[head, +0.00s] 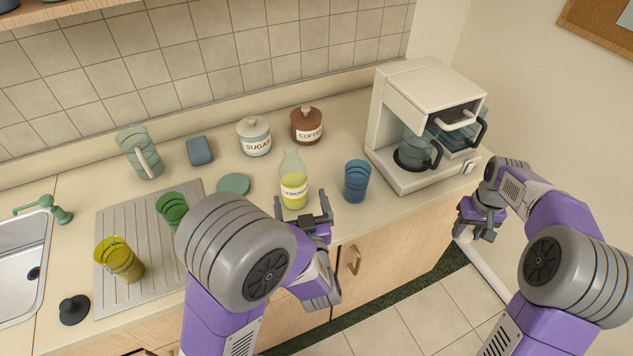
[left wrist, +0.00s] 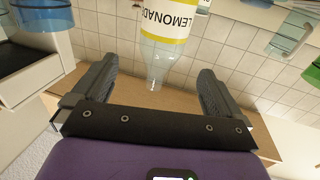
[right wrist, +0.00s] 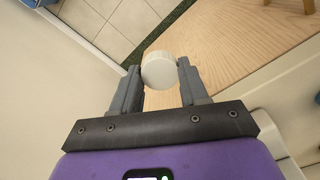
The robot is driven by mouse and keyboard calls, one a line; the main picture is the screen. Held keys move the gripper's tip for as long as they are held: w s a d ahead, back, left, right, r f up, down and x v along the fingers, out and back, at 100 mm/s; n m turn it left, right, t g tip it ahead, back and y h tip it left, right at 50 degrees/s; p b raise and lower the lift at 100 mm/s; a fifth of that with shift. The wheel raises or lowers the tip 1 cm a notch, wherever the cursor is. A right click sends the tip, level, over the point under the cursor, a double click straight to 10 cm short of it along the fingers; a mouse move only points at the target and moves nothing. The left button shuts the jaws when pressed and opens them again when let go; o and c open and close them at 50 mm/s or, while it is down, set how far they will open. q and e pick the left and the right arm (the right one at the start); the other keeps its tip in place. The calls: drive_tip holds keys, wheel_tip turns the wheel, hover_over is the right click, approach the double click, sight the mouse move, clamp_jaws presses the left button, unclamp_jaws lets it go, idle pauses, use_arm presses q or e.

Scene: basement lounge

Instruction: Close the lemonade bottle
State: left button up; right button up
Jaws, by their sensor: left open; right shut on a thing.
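The lemonade bottle (head: 294,190) stands upright on the counter near its front edge, with a clear neck, a labelled body and pale yellow lemonade. No cap shows on its mouth. My left gripper (head: 307,208) is open just in front of the bottle. In the left wrist view the bottle (left wrist: 162,52) appears inverted, beyond and between the open fingers (left wrist: 155,92). My right gripper (head: 476,227) is off to the right, past the counter's end. In the right wrist view its fingers (right wrist: 160,82) are shut on a round white cap (right wrist: 159,70).
A blue glass (head: 357,181) stands right of the bottle, before the coffee maker (head: 404,176). Sugar (head: 254,137) and coffee (head: 306,126) jars stand behind. A green disc (head: 233,184) lies left; green (head: 172,208) and yellow (head: 119,260) glasses stand on the drainboard (head: 150,298).

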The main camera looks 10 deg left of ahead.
sight(296, 182)
use_arm(q)
drive_tip(key=shift+x, duration=3.45)
use_arm(e)
drive_tip(key=shift+f, duration=0.2)
use_arm(q)
drive_tip(key=b+x, duration=0.1)
drive_tip(key=x, duration=0.4)
drive_tip(key=shift+a, duration=0.25)
use_arm(e)
drive_tip(key=shift+f, duration=0.3)
